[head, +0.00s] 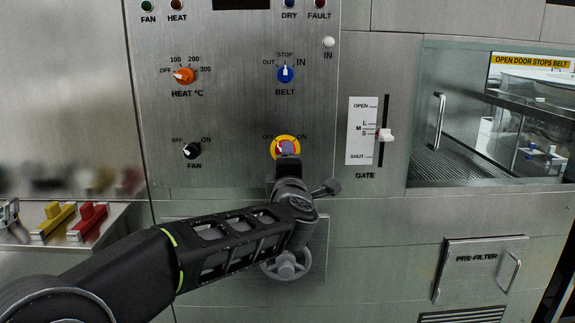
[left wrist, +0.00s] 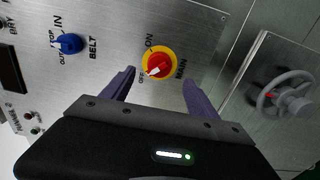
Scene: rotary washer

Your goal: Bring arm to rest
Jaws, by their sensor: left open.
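My left arm comes in from the lower left in the head view, and its gripper (head: 287,150) is in front of the main switch, covering part of it. The main switch is a red knob on a yellow disc (head: 284,141). In the left wrist view my left gripper (left wrist: 152,87) is open, with its two purple fingers apart and nothing between them. The red main knob (left wrist: 158,65) shows beyond the fingertips, apart from them as far as I can tell, with its white pointer towards OFF. My right gripper is not seen.
The blue belt knob (head: 285,74), orange heat knob (head: 184,76) and black fan knob (head: 192,151) surround the switch. The white gate lever (head: 386,135) stands to the right. A handwheel (head: 286,265) is below my wrist. Yellow (head: 54,221) and red (head: 88,222) handles are at left.

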